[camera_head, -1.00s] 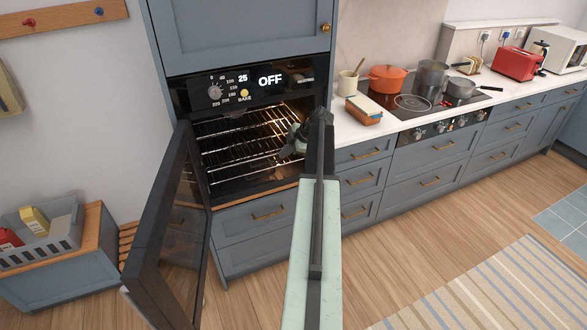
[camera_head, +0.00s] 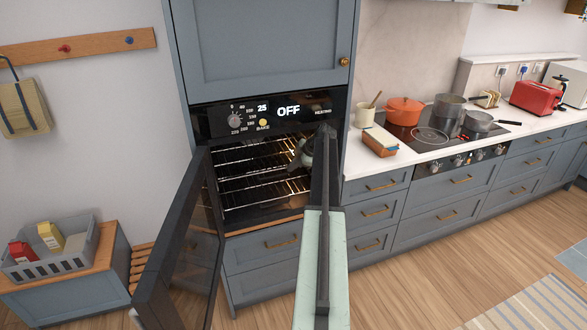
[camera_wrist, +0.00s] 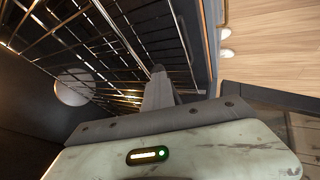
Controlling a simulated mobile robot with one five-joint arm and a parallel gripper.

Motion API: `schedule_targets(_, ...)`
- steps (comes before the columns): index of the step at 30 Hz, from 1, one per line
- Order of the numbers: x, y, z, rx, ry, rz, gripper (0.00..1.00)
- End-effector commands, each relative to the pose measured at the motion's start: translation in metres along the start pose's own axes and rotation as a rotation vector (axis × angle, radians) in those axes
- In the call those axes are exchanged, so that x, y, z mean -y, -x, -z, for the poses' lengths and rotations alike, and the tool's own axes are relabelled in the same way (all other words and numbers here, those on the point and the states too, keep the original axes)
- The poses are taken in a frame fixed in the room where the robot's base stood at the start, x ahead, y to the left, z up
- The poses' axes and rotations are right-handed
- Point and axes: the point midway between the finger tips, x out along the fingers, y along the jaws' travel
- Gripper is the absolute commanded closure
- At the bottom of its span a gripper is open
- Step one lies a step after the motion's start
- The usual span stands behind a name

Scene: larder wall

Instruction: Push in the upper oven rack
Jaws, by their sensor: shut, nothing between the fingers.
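The oven (camera_head: 215,122) is set in a tall blue cabinet, with its door (camera_head: 180,245) swung open to the left. Inside it, the upper rack (camera_head: 250,158) lies above the lower rack (camera_head: 250,190); both are wire grids. My gripper (camera_head: 294,166) is shut and empty at the right side of the oven opening, by the upper rack's right front. My arm hides the right edge of the opening. In the wrist view my closed fingers (camera_wrist: 158,88) point towards rack wires (camera_wrist: 100,45); I cannot tell whether they touch.
The open door stands left of my arm. Drawers (camera_head: 270,240) lie below the oven. The worktop to the right holds a hob with pots (camera_head: 405,108) and a small loaf-shaped dish (camera_head: 380,141). A grey crate (camera_head: 55,262) stands on a low cabinet at left.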

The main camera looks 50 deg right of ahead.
Motion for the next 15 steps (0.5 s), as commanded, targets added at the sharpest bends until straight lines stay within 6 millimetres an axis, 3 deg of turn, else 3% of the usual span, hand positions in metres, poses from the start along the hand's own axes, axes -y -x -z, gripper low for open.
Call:
schedule_targets(7,-0.002,0.000,0.004,-0.005,0.001,-0.015,1.00)
schedule_targets(14,0.028,0.012,0.011,-0.005,0.003,-0.004,1.00)
schedule_targets(15,0.029,0.022,0.013,-0.004,0.002,-0.003,1.00)
